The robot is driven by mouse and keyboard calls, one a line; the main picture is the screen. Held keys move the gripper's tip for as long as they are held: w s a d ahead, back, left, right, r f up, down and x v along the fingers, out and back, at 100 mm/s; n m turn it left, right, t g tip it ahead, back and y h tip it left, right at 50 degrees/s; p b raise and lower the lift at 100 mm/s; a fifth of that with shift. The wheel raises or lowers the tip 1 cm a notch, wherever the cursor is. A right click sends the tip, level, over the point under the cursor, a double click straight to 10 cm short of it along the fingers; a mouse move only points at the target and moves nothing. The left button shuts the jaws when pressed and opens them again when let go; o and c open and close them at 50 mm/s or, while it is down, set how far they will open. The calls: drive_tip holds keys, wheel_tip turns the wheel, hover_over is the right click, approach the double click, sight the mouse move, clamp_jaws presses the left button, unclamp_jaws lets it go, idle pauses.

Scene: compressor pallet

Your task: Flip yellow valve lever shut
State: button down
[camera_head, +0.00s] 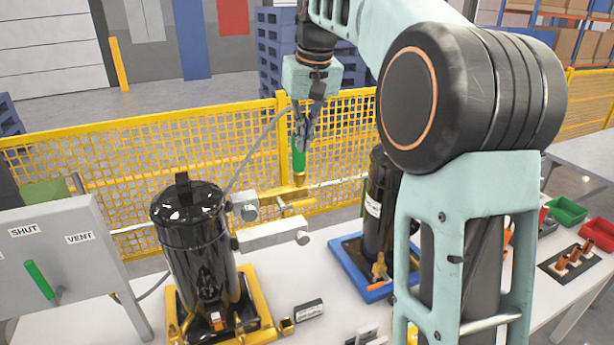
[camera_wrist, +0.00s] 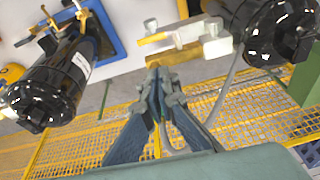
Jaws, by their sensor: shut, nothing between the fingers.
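A yellow bar that looks like the valve lever (camera_wrist: 154,39) sticks out from a pale grey block (camera_wrist: 216,48) in the wrist view. In the head view yellow bars (camera_head: 285,193) show beside the grey fittings, right of the left black compressor (camera_head: 205,255). My gripper (camera_head: 303,135) points down above them, its fingers closed together and empty. In the wrist view the fingertips (camera_wrist: 157,70) are close to the yellow bar in the picture; I cannot tell whether they touch. A green piece with a brass end (camera_head: 299,160) shows just below the fingers in the head view.
A second black compressor (camera_head: 379,205) stands on a blue base, partly behind my arm. A grey panel (camera_head: 62,255) marked SHUT and VENT with a green handle stands at left. A grey hose (camera_head: 255,150) rises near my gripper. Yellow mesh fence (camera_head: 135,170) runs behind.

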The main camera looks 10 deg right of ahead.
sight(305, 204)
drive_tip(key=shift+s+d+f+g, duration=0.4)
drive_tip(key=shift+d+f, duration=0.15)
drive_tip(key=shift+d, duration=0.05)
drive_tip(key=x, duration=1.4)
drive_tip(key=shift+d+p, duration=0.2)
drive_tip(key=shift+p, duration=0.1)
